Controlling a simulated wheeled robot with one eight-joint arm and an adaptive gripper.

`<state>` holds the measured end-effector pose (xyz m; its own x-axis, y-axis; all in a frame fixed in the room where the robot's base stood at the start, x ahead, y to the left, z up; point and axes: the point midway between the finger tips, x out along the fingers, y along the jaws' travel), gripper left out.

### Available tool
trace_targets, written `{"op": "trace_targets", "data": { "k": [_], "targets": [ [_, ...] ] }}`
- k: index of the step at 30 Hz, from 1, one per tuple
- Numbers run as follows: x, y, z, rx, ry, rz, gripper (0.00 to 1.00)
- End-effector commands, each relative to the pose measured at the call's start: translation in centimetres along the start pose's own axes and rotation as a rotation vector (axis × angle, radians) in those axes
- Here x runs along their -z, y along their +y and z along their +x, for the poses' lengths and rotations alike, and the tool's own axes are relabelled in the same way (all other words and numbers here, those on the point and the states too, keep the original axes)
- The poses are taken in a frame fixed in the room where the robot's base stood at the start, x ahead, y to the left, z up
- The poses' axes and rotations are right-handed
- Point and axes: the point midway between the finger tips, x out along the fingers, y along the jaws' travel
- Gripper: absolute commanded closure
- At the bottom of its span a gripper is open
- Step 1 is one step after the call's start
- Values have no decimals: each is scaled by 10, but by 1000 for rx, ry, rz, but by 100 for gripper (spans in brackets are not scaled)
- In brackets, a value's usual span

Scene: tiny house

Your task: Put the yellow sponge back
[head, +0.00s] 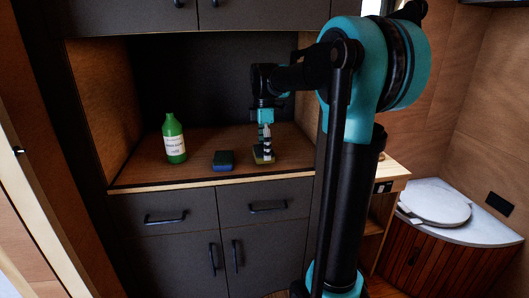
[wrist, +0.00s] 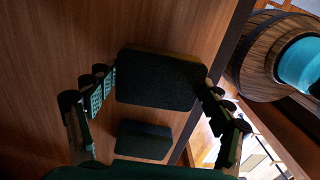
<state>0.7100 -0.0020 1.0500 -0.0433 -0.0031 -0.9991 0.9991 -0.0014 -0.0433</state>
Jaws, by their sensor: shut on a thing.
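The yellow sponge (head: 264,159), with a dark top, is under my gripper (head: 265,147) in the head view, over the wooden counter's right part. In the wrist view the sponge (wrist: 158,82) shows its dark face and a thin yellowish edge, between the two fingers of my gripper (wrist: 160,85). The gripper is shut on it. The sponge is at or just above the counter; I cannot tell whether it touches.
A blue sponge (head: 223,160) lies on the counter (head: 200,172), left of the held sponge. A green bottle (head: 174,140) stands farther left. Upper cabinets (head: 240,14) overhang the niche. The counter's far left and front are clear. A toilet lid (head: 436,206) is at right.

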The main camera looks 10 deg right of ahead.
Motion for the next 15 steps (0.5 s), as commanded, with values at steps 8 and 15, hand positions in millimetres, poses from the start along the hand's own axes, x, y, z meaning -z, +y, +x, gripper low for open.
{"op": "trace_targets", "data": {
  "k": [8, 15],
  "targets": [
    [0, 0, 11, 0, 0, 0, 51],
    [0, 0, 14, 0, 0, 0, 12]
  ]
}}
